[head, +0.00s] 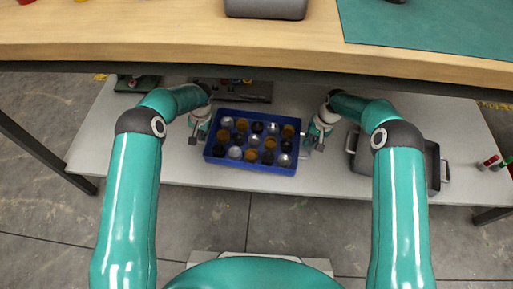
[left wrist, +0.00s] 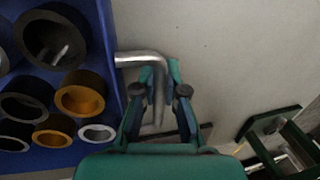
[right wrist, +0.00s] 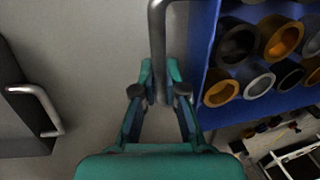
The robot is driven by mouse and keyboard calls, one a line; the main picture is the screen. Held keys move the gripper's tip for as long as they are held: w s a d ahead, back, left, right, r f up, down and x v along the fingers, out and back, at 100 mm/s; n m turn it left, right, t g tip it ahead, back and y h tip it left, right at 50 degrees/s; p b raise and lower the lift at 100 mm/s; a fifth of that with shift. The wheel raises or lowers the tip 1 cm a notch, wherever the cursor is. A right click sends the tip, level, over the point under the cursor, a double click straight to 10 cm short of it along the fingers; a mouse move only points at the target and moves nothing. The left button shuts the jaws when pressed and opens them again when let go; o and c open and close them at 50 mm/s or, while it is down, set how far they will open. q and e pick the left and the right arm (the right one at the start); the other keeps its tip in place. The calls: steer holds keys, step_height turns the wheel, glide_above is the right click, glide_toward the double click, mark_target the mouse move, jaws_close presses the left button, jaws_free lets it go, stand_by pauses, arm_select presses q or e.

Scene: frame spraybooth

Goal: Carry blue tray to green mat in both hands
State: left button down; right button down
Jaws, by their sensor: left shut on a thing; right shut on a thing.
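The blue tray (head: 250,169) is at the lower shelf, under the worktop, filled with several black, orange and silver ring-shaped parts. I cannot tell whether it rests on the shelf or hangs just above it. My left gripper (head: 204,132) is shut on the tray's left handle, a bent metal bar (left wrist: 140,58) in the left wrist view. My right gripper (head: 314,138) is shut on the right handle, a metal bar (right wrist: 158,40) in the right wrist view. The green mat (head: 435,27) lies on the worktop at the upper right, with a small dark object on its far part.
The wooden worktop (head: 180,40) overhangs the shelf (head: 130,165) behind the tray. A grey tray with handles (head: 433,168) stands right of my right gripper. A dark tray (head: 232,88) of small parts lies behind the blue tray. A grey container (head: 265,8) stands on the worktop.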

arm_select(q)
steer(key=shift+w+r, duration=0.1)
steer(key=shift+r, duration=0.05)
arm_select(e)
steer(key=shift+w+r, duration=0.1)
steer(key=shift+r, duration=0.1)
arm_select(q)
steer(key=shift+r, duration=0.1)
stand_by(0.4)
